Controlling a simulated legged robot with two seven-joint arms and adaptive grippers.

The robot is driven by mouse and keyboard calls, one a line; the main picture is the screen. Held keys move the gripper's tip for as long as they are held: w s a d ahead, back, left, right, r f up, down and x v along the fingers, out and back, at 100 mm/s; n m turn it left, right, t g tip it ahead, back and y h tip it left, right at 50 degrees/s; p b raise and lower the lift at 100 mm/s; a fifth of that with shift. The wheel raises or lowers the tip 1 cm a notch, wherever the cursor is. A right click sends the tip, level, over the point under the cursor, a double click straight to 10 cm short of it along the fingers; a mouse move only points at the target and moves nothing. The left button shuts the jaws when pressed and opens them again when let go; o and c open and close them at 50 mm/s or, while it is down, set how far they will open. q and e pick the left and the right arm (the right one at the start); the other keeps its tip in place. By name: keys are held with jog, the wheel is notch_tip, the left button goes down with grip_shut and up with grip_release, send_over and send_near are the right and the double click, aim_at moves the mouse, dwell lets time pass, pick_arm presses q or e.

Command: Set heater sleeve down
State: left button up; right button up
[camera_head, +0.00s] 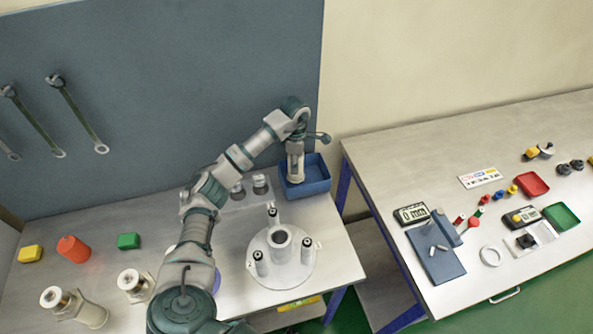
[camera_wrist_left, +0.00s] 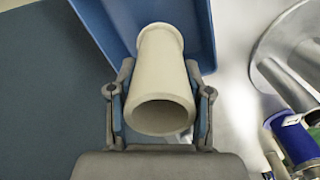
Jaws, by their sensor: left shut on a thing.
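The heater sleeve, a cream hollow tube with a flared rim, is between the fingers of my left gripper (camera_wrist_left: 160,105) in the left wrist view, its open end towards the camera. I take this tube (camera_wrist_left: 162,65) to be the sleeve. In the head view the sleeve (camera_head: 296,170) hangs roughly upright below my left gripper (camera_head: 296,150), over the blue bin (camera_head: 318,184) at the back right of the left table. The bin (camera_wrist_left: 205,35) also shows behind the tube in the wrist view. Whether the sleeve touches the bin floor I cannot tell. My right gripper is not in view.
A round white fixture (camera_head: 262,272) with a central ring and several small posts stands in front of the bin. A grey panel (camera_head: 160,90) rises behind the table. Yellow (camera_head: 31,254), red (camera_head: 73,249) and green (camera_head: 129,241) pieces lie at left. A gap separates the second table (camera_head: 440,150).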

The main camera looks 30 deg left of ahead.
pick_arm(q)
notch_tip(320, 180, down, 4)
jog(key=shift+a+r, duration=0.1)
jog(key=o, duration=1.2)
jog(key=shift+c, duration=0.2)
notch_tip(320, 180, up, 12)
jog(key=shift+r, duration=0.1)
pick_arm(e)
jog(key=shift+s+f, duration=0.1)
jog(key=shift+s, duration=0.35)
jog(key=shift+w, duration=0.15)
